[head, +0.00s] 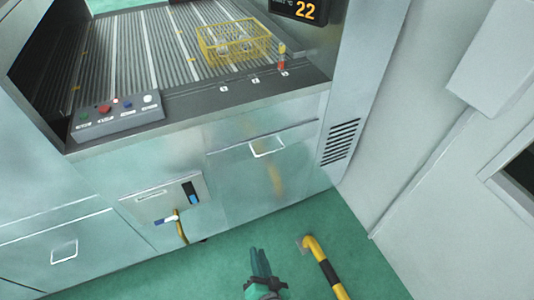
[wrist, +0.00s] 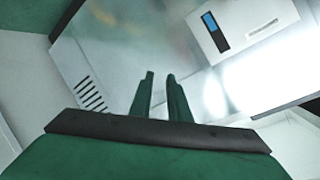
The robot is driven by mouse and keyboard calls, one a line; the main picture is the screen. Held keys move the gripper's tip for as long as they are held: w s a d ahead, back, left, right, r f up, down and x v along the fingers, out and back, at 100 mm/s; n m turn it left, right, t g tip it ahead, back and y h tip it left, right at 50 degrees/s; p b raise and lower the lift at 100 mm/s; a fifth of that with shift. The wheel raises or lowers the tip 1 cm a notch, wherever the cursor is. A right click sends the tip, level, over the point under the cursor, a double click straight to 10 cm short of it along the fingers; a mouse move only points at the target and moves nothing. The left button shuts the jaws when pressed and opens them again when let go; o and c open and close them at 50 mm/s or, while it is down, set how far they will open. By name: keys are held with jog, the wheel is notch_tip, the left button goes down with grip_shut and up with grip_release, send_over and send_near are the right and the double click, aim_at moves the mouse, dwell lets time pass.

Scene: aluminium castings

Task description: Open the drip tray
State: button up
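The drip tray is not labelled. Two closed drawer-like fronts with pale bar handles show in the head view. One front (head: 232,178), with its handle (head: 267,147), is right of centre below the deck. The other front (head: 100,240), with its handle (head: 64,252), is at lower left. My gripper (head: 259,256) is low in front of the right front, apart from it, above the green floor. In the wrist view my gripper (wrist: 160,76) shows two green fingers with a narrow gap and nothing between them. I cannot make out a handle there.
A yellow basket (head: 233,42) sits on the ribbed deck. A grey wall (head: 400,150) bounds the right.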

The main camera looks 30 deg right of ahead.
jog(key=w+d+r+m, duration=0.2)
jog(key=w+d+m, duration=0.3)
jog(key=w+d, duration=0.6)
jog(key=m+t+y, duration=0.2)
jog(key=m, duration=0.1)
send_near(267, 153)
jog(key=w, duration=0.3)
jog(key=w+f, duration=0.1)
jog(key=w, duration=0.2)
jog(key=w+f, duration=0.1)
jog(key=w, duration=0.2)
jog(key=shift+w+d+f, duration=0.1)
jog(key=shift+w, duration=0.2)
jog(key=shift+w+d+f, duration=0.1)
jog(key=shift+w+d, duration=0.05)
jog(key=shift+d, duration=0.2)
jog(key=shift+a, duration=0.1)
grip_shut()
